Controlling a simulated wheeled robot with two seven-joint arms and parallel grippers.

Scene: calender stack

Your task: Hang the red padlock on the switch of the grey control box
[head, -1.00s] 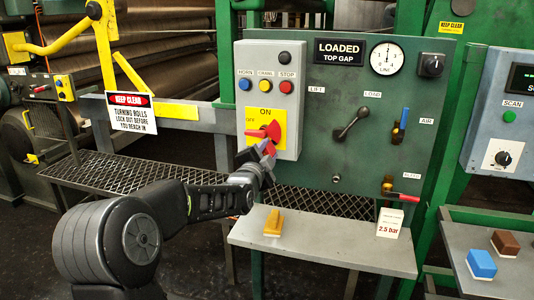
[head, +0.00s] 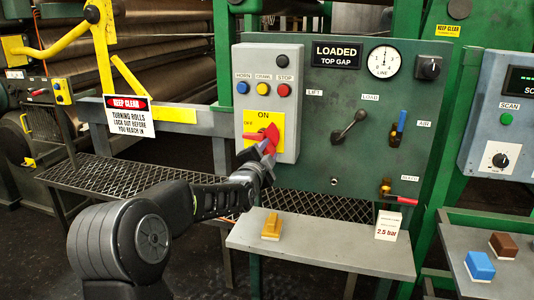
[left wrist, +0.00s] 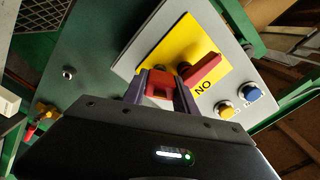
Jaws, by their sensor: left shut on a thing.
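The grey control box (head: 286,60) hangs on the green panel, with a yellow ON/OFF plate (head: 251,128) low on its front. The red switch (head: 272,130) sits on that plate; its handle also shows in the left wrist view (left wrist: 203,69). My left gripper (head: 266,153) is just below and in front of the switch. In the left wrist view its fingers (left wrist: 160,90) are shut on the red padlock (left wrist: 160,84), which appears over the plate's edge beside the switch. The padlock's shackle is mostly hidden, and I cannot tell whether it touches the switch. My right gripper is out of view.
A grey shelf (head: 320,247) below the panel bears a yellow block (head: 272,226) and a white 2.5 bar card (head: 388,226). A lever (head: 348,126) and blue and red valve handles project from the panel on the right. A yellow frame and warning sign (head: 129,116) stand left.

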